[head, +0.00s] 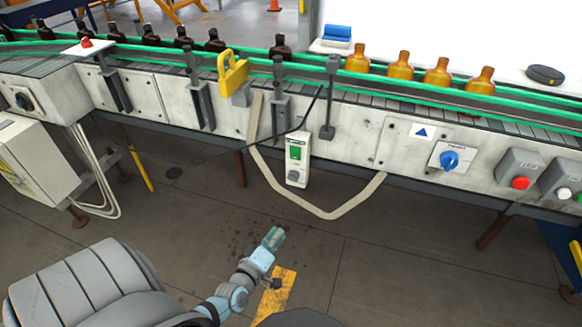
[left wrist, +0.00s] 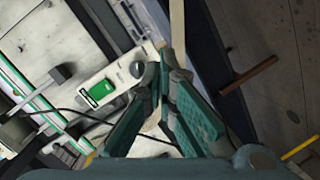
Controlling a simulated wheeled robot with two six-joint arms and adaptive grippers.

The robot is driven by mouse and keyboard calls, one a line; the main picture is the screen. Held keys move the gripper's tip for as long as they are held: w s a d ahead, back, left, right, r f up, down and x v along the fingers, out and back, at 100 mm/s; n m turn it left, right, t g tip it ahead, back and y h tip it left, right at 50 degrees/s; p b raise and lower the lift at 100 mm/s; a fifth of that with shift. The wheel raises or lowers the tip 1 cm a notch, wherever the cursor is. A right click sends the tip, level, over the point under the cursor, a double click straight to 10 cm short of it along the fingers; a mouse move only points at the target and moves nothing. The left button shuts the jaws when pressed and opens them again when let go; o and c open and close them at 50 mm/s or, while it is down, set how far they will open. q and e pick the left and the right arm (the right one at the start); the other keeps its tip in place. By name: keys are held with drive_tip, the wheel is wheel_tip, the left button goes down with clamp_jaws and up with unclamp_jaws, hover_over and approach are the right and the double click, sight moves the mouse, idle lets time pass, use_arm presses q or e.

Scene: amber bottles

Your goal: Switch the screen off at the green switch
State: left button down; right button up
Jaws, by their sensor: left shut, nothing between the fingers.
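The green switch (head: 295,153) is a square green rocker on a narrow white box (head: 304,140) hanging on the front of the conveyor. A grey round knob (head: 293,175) sits below it on the same box. My left gripper (head: 273,236) is shut and empty, below and a little left of the box, apart from it in the head view. In the left wrist view the green switch (left wrist: 102,91) lies left of my shut fingertips (left wrist: 167,60), and the knob (left wrist: 137,69) shows just beside them. I cannot make out the screen for certain. My right gripper is not in view.
A conveyor with green rails (head: 345,78) carries dark bottles (head: 214,41) and amber bottles (head: 437,72). A pale conduit (head: 325,215) loops below the box. A blue rotary knob (head: 450,160) and a red button (head: 520,183) are at the right. The floor in front is mostly clear.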

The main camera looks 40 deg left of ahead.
sight(295, 152)
use_arm(q)
drive_tip(key=w+a+r+n+t+y, duration=0.1)
drive_tip(key=r+n, duration=0.2)
drive_tip(key=r, duration=0.3)
drive_tip(key=w+a+r+n+t+y, duration=0.1)
drive_tip(key=w+r+n+t+y, duration=0.1)
drive_tip(key=r+n, duration=0.2)
wheel_tip(295, 152, up, 2)
drive_tip(key=shift+a+r+b, duration=0.15)
drive_tip(key=shift+a+b, duration=0.25)
drive_tip(key=shift+b, duration=0.05)
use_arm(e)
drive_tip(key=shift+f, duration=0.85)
use_arm(q)
drive_tip(key=b+x, duration=0.3)
drive_tip(key=x, duration=1.1)
drive_tip(key=shift+r, duration=0.1)
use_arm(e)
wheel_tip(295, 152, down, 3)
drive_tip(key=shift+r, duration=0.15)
use_arm(q)
drive_tip(key=shift+r, duration=0.15)
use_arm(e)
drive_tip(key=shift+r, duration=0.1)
